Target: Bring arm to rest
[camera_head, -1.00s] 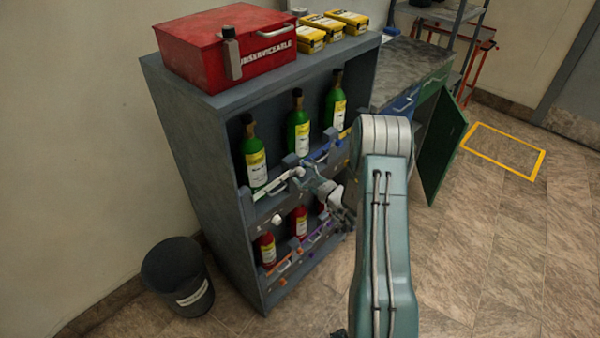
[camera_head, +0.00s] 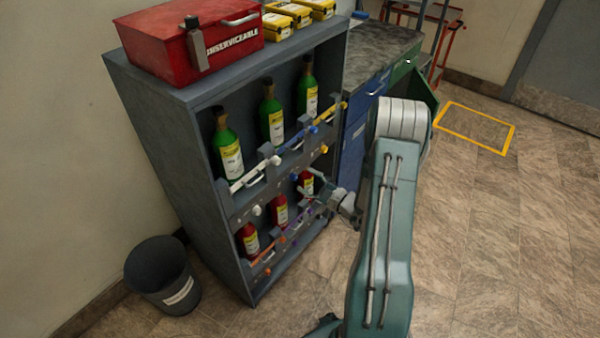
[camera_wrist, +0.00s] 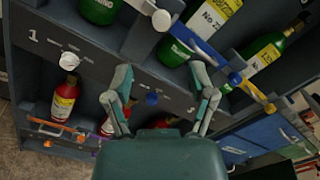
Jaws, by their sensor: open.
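My gripper (camera_wrist: 162,100) is open in the wrist view, with its two fingers spread and nothing between them. It faces the front of a grey shelf cabinet (camera_head: 155,140). In the head view my gripper (camera_head: 325,200) is small, in front of the cabinet's right side near the lower row, and partly hidden by my arm. Green bottles (camera_head: 228,155) with yellow and white labels stand in the upper row. Red bottles (camera_head: 249,240) stand in the lower row. Coloured latch bars, among them a white one (camera_head: 255,174) and a blue one (camera_head: 295,140), cross in front of the bottles.
A red box marked UNSERVICEABLE (camera_head: 160,48) and yellow cases (camera_head: 288,12) sit on the cabinet top. A dark bin (camera_head: 160,275) stands at the left. A workbench (camera_head: 385,45) is behind. The floor at right is clear, with a yellow outlined rectangle (camera_head: 476,128).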

